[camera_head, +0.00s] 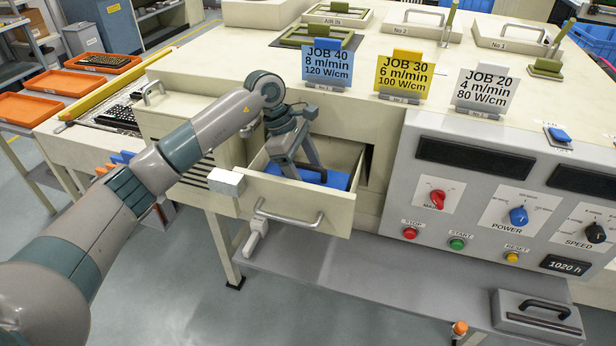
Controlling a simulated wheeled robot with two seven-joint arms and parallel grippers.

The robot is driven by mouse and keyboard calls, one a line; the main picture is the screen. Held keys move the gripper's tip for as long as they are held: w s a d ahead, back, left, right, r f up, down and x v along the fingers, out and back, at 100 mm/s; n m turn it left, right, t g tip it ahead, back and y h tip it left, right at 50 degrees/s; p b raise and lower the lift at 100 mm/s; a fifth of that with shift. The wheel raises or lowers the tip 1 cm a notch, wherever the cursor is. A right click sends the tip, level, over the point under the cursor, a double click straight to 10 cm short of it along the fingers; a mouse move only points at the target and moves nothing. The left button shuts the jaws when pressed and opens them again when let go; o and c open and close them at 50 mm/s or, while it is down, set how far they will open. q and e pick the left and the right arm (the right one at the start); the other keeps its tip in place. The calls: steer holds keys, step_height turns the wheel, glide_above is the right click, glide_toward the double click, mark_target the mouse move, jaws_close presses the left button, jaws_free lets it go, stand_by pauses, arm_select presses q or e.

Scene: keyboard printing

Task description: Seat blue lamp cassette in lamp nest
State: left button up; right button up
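The blue lamp cassette (340,181) lies low inside the pulled-out drawer (290,205) in the front of the cream machine. My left arm reaches in from the left, and my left gripper (308,178) points down into the drawer at the cassette. Its two fingers stand apart with blue between and beside them. Whether they grip the cassette is hidden. The lamp nest is not clearly visible; the drawer's floor is mostly covered by the cassette and gripper. My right gripper is not in view.
The drawer's front has a metal handle (288,214) and a pale block (227,182) at its left corner. The control panel (470,190) stands right of the drawer. A grey shelf (380,285) runs below, with a handled box (538,316) at its right. Job cards (405,78) stand on top.

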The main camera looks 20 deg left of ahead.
arm_select(q)
steer(key=shift+s+a+f, duration=0.1)
steer(key=shift+f, duration=0.4)
steer(key=shift+s+a+f, duration=0.1)
steer(key=shift+f, duration=0.4)
steer(key=o, duration=1.9)
steer(key=shift+c, duration=0.2)
steer(key=shift+o, duration=1.3)
steer(key=shift+f, duration=0.1)
steer(key=shift+w+a, duration=0.1)
steer(key=shift+w, duration=0.05)
steer(key=shift+f, duration=0.1)
steer(key=r, duration=0.3)
steer(key=r+p, duration=0.1)
steer(key=r, duration=0.2)
steer(key=r+p, duration=0.1)
steer(key=r, duration=0.3)
steer(key=shift+w+d, duration=0.15)
steer(key=shift+d, duration=0.15)
steer(key=shift+r, duration=0.15)
